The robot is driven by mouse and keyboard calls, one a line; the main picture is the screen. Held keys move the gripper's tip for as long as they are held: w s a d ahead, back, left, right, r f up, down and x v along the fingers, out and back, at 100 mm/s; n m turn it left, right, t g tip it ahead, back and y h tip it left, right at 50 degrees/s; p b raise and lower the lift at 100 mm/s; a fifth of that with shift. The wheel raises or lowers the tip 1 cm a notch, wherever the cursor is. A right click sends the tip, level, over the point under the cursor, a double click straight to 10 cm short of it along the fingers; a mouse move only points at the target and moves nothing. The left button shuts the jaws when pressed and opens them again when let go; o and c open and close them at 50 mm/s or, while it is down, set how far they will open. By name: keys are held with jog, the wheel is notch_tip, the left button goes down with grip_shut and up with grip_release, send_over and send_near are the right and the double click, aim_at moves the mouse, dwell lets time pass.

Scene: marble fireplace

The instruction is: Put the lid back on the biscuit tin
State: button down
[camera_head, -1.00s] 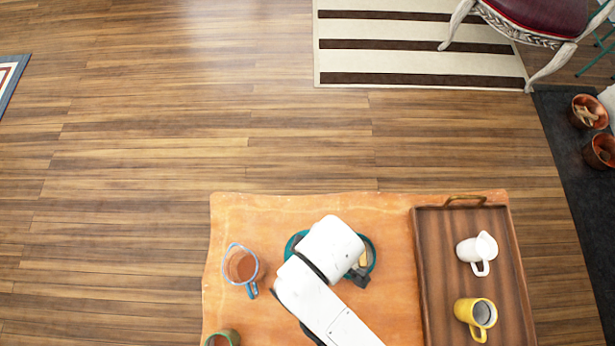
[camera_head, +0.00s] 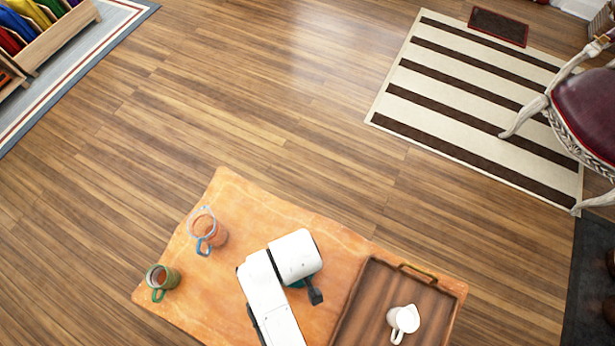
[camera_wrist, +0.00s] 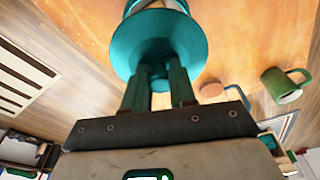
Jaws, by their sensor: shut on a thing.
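The teal lid (camera_wrist: 160,40) is in my gripper (camera_wrist: 160,78) in the wrist view. Its knob sits between the two fingers, which are shut on it. A round teal-edged thing with grey inside, apparently the biscuit tin (camera_wrist: 157,5), shows past the lid at the top edge of the wrist view, mostly hidden. In the head view my arm covers most of this spot. Only a small teal patch (camera_head: 298,284) shows beside it, and I cannot tell if it is lid or tin. Whether the lid touches the tin is hidden.
On the orange table (camera_head: 235,205) stand a blue-handled glass mug (camera_head: 207,230) and a green mug (camera_head: 163,278), both left of my arm. To the right is a brown wooden tray (camera_head: 372,300) with a white jug (camera_head: 404,320). Bare tabletop lies between arm and mugs.

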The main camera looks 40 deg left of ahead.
jog(key=shift+d+f+b, duration=0.15)
jog(key=shift+f+b, duration=0.6)
jog(key=shift+b, duration=0.1)
notch_tip(320, 180, down, 3)
jog(key=b, duration=0.3)
jog(key=shift+f+b, duration=0.1)
jog(key=shift+b, duration=0.3)
jog(key=shift+f+b, duration=0.3)
jog(key=shift+f, duration=0.6)
jog(key=shift+r+p, duration=0.1)
jog(key=shift+p, duration=0.6)
jog(key=shift+f+p, duration=0.2)
jog(key=shift+p, duration=0.35)
dwell(1.0)
jog(key=shift+c, duration=1.8)
grip_release()
jog(key=shift+r, duration=0.1)
